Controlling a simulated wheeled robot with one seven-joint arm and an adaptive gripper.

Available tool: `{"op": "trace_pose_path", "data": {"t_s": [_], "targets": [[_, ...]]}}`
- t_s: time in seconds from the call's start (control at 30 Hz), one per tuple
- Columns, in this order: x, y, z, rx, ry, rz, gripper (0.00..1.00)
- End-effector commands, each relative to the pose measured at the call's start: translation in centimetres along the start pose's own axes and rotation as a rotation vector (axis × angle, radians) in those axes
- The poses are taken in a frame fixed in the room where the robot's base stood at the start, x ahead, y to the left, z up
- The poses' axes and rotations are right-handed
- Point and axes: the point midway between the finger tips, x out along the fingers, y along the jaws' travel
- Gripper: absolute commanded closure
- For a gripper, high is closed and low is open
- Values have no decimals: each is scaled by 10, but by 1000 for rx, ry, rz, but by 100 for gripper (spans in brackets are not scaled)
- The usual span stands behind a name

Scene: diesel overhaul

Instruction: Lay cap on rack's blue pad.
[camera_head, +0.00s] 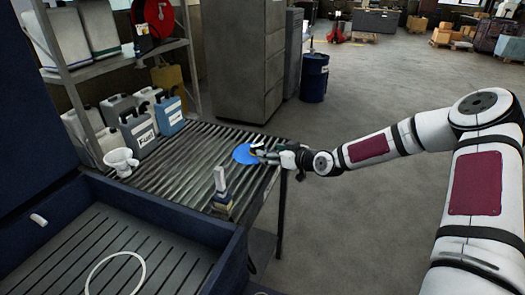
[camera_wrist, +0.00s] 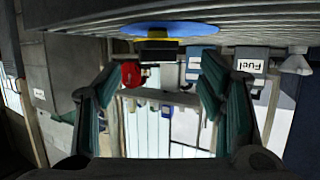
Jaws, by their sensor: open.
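The blue pad (camera_head: 242,155) is a flat round disc on the slatted rack (camera_head: 195,170), near its right edge. In the wrist view, which is upside down, the pad (camera_wrist: 110,27) lies along the top. A small yellow and dark piece, apparently the cap (camera_wrist: 157,43), rests against the pad's face. My gripper (camera_head: 262,151) is at the pad. In the wrist view its two fingers (camera_wrist: 155,78) are spread wide, with nothing held between them. The cap appears just beyond the fingertips, apart from both fingers. In the head view my gripper largely hides the cap.
Several fuel cans (camera_head: 138,130) and a white funnel or jug (camera_head: 121,161) stand at the rack's left. A small block-like item with a pale upright top (camera_head: 221,182) stands near the front. A blue-rimmed tray (camera_head: 175,222) is in the foreground. Open floor lies to the right.

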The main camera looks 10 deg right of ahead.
Motion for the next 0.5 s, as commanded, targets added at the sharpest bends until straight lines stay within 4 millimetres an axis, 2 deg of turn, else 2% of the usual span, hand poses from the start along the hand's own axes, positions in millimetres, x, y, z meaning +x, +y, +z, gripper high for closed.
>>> {"op": "trace_pose_path", "data": {"t_s": [0.03, 0.2, 0.5], "targets": [[-11, 0, 0, 1, 0, 2, 37], [-33, 1, -1, -1, 1, 2, 37], [-42, -3, -1, -9, -16, -5, 37]]}}
